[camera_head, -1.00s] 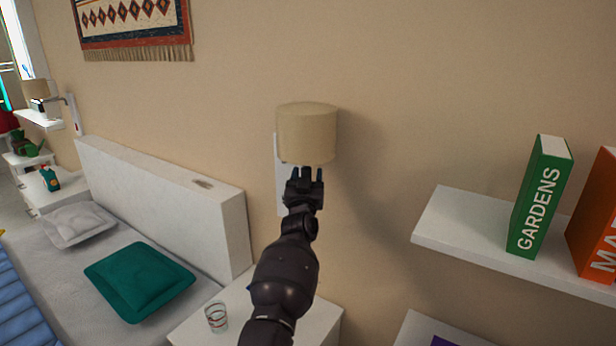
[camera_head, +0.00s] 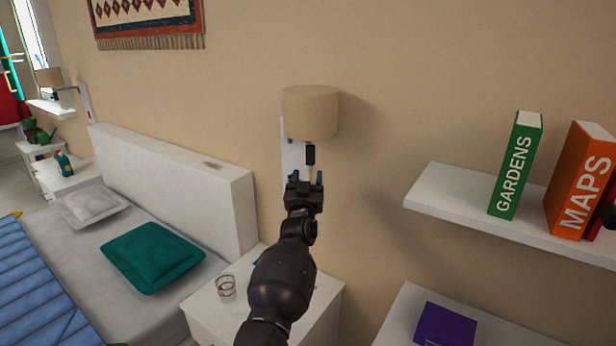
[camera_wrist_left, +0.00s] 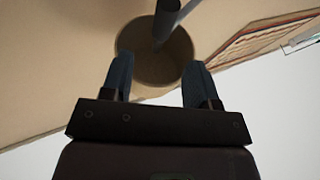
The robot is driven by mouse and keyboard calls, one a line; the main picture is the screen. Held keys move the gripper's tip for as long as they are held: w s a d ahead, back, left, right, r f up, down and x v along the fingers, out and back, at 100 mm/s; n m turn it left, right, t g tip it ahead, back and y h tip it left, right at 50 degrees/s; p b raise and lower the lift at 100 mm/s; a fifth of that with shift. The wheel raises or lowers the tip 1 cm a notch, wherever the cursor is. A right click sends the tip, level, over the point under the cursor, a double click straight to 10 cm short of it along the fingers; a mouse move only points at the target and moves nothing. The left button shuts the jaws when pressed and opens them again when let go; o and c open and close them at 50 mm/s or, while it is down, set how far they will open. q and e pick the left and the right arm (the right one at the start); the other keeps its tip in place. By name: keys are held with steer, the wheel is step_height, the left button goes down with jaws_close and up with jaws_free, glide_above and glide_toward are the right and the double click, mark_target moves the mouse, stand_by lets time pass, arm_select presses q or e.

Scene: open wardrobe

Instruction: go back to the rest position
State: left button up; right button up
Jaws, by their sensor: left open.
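My left gripper (camera_head: 305,181) is raised in front of the wall, a little below the beige wall lamp (camera_head: 311,112) in the head view. Its two fingers stand apart with nothing between them. In the left wrist view the fingers of the left gripper (camera_wrist_left: 160,82) point up toward the open underside of the lamp shade (camera_wrist_left: 150,62), apart from it. A dark stem shows inside the shade. My right gripper is not recognisable in either view.
A nightstand (camera_head: 318,297) with a glass (camera_head: 226,288) is below my left arm. The bed's headboard (camera_head: 190,190) and green pillow (camera_head: 152,257) are left. At right, a wall shelf (camera_head: 455,207) holds a green book (camera_head: 516,165) and an orange book (camera_head: 580,180); a purple book (camera_head: 445,325) lies lower.

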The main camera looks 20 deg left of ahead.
arm_select(q)
steer(key=shift+s+d+f, duration=0.1)
steer(key=shift+s+f, duration=0.05)
steer(key=shift+s, duration=0.1)
arm_select(e)
steer(key=shift+s+d, duration=0.1)
stand_by(0.3)
arm_select(q)
steer(key=s+d+r+m+h, duration=0.1)
steer(key=s+d+r+h, duration=0.1)
steer(key=d+h, duration=0.15)
steer(key=s+d+f+m+g+h, duration=0.1)
steer(key=s+f+g, duration=0.2)
steer(key=s+f, duration=0.8)
steer(key=s+f+m+g+h, duration=0.1)
steer(key=s+f+g, duration=0.2)
steer(key=s+f, duration=0.7)
steer(key=s+d+f+m+g+h, duration=0.1)
steer(key=s+f+g, duration=0.2)
steer(key=s+f, duration=0.8)
steer(key=s, duration=1)
steer(key=shift+s+d+f+m+g, duration=0.15)
steer(key=shift+d+f+m+g, duration=0.15)
steer(key=shift+d+f+g, duration=0.1)
arm_select(e)
steer(key=shift+s+f, duration=0.15)
steer(key=shift+s, duration=0.05)
